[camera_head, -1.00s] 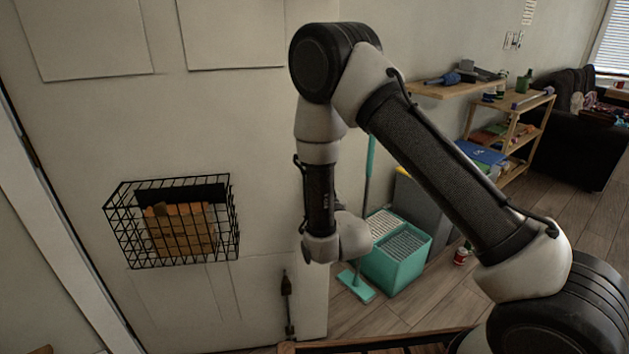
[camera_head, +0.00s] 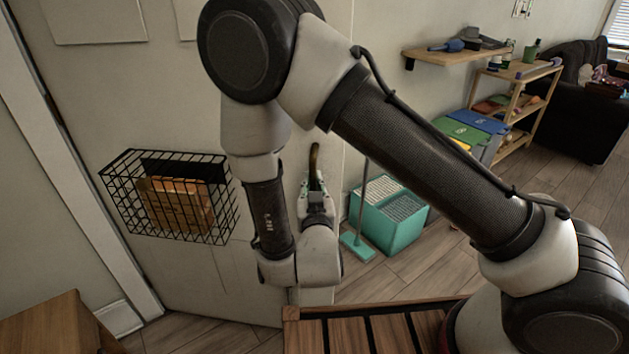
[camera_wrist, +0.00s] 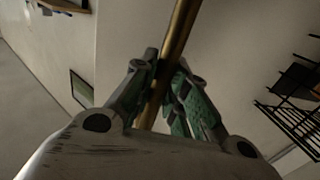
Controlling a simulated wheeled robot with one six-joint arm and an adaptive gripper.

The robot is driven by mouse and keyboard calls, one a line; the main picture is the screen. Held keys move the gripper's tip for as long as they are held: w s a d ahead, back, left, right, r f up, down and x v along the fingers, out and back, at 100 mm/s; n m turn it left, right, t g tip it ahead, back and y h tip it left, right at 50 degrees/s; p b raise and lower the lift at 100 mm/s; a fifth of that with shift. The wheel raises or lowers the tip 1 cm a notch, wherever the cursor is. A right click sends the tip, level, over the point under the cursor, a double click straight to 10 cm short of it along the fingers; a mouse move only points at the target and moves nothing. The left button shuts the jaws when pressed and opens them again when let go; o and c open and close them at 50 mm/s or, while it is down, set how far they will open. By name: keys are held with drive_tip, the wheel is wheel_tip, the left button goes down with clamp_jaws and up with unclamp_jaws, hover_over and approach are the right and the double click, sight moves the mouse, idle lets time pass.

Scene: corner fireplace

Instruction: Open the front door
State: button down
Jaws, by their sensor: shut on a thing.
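The white front door (camera_head: 215,275) fills the left and middle of the head view, with a black wire basket on its face. A brass-coloured door handle (camera_head: 314,158) shows near the door's right edge, partly hidden by my gripper (camera_head: 318,195). In the wrist view the handle (camera_wrist: 181,28) is a slanted brass bar running between the fingers of my gripper (camera_wrist: 165,75). The fingers are shut on it, one on each side. Part of the bar is hidden behind the fingers and palm. I cannot tell how far the door stands from its frame.
The wire basket (camera_head: 215,225) holds orange-brown items. A teal bucket (camera_head: 404,234) and mop stand right of the door. A slatted wooden surface (camera_head: 345,335) is below my arm, and a wooden table (camera_head: 45,325) is lower left. Shelves and a dark sofa (camera_head: 575,115) stand farther right.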

idle(0.3)
drive_tip(key=c, duration=1.4)
unclamp_jaws()
wheel_tip(320, 180, up, 10)
